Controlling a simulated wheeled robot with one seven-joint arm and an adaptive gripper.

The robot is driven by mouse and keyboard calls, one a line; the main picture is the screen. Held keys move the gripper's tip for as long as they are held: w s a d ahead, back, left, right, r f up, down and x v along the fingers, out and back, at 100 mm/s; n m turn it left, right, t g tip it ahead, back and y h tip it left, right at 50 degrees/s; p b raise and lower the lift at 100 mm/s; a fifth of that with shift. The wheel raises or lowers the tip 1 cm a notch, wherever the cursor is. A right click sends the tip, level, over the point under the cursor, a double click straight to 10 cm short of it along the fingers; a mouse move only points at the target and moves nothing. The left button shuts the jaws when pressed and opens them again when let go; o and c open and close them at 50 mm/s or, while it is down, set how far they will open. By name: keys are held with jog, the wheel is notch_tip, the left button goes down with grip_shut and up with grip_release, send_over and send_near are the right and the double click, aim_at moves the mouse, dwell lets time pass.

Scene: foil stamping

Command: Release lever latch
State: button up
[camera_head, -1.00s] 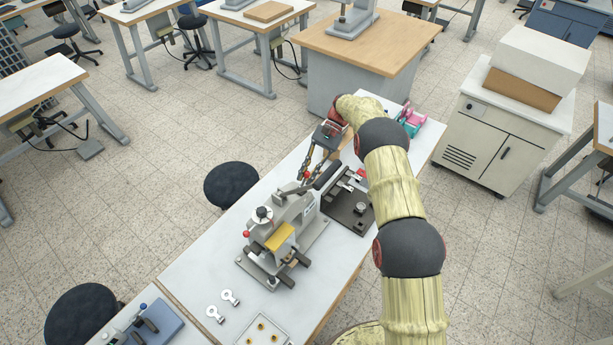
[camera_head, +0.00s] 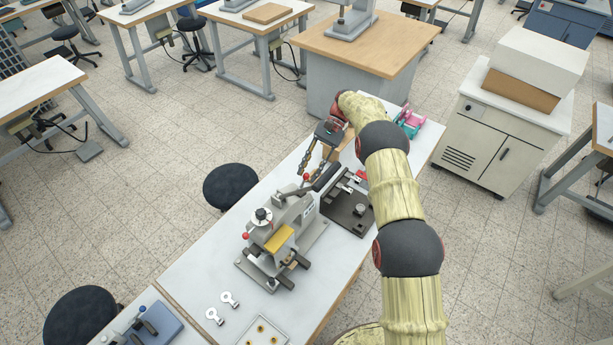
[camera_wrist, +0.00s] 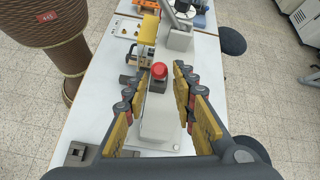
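A grey stamping press (camera_head: 290,225) stands on the white table. Another red knob (camera_head: 246,236) is on the near left side, by a yellow block (camera_head: 279,237). I cannot tell which part is the lever latch. My gripper (camera_head: 313,172) is above the far end of the press. In the wrist view my gripper (camera_wrist: 154,108) is open and empty, with the red knob (camera_wrist: 159,70) showing between its fingers, touching neither.
A dark fixture (camera_head: 348,208) stands right of the press. Two silver tags (camera_head: 229,299) and a tray (camera_head: 285,340) with brass pieces lie in front. A pink and teal item (camera_head: 410,122) is at the table's far end. A dark stool (camera_head: 231,187) is to the left.

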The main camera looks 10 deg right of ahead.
jog(key=shift+v, duration=2.7)
